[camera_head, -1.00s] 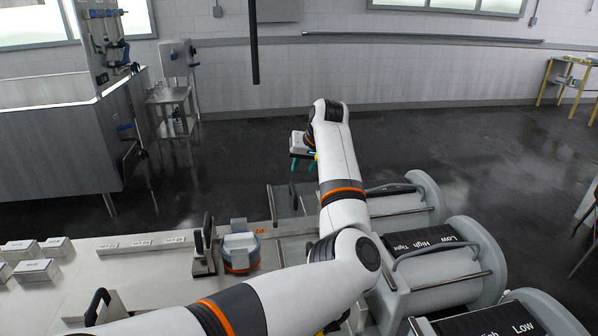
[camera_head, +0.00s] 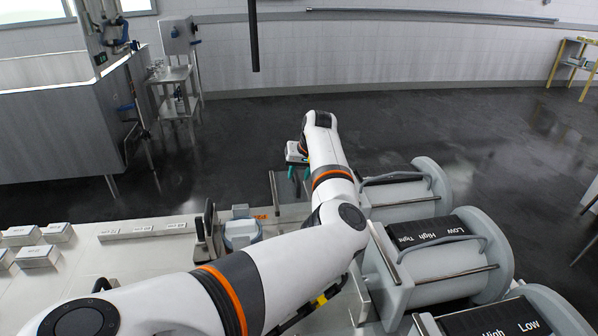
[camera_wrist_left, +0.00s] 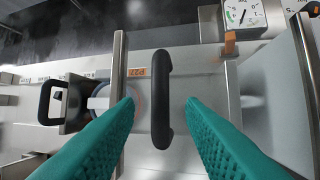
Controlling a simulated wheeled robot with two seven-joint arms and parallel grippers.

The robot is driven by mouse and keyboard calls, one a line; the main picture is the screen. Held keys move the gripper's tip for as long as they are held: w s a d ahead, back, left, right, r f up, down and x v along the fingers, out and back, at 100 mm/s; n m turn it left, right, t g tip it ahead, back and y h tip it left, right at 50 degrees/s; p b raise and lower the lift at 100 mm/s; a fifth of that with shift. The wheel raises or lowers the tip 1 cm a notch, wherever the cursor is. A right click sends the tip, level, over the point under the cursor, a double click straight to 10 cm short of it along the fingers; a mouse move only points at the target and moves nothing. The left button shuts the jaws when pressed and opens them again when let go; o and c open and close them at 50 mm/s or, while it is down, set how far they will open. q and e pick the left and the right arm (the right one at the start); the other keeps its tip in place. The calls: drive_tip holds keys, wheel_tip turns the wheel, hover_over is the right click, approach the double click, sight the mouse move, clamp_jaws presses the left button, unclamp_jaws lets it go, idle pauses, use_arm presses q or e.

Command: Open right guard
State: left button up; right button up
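My left gripper (camera_head: 299,173) is over the far side of the bench in the head view, its fingers pointing down. In the left wrist view its teal fingers (camera_wrist_left: 161,103) are open. A black bar handle (camera_wrist_left: 162,65) stands between and beyond the fingertips, with a gap on both sides. An upright metal bar (camera_wrist_left: 119,75) is left of this handle, and another bar (camera_wrist_left: 304,60) is at the right edge. I cannot tell which of these parts belongs to the right guard. My left arm hides part of the bench there. My right gripper is not seen.
Grey press drums (camera_head: 445,250) line the right side, close to my left arm. A second black handle (camera_wrist_left: 50,102) and a dial gauge (camera_wrist_left: 244,14) show in the wrist view. White blocks (camera_head: 38,256) sit on the bench (camera_head: 100,270) at left.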

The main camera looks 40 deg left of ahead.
use_arm(q)
drive_tip(key=shift+a+f, duration=0.2)
drive_tip(key=shift+f, duration=0.2)
clamp_jaws()
drive_tip(key=shift+r, duration=0.1)
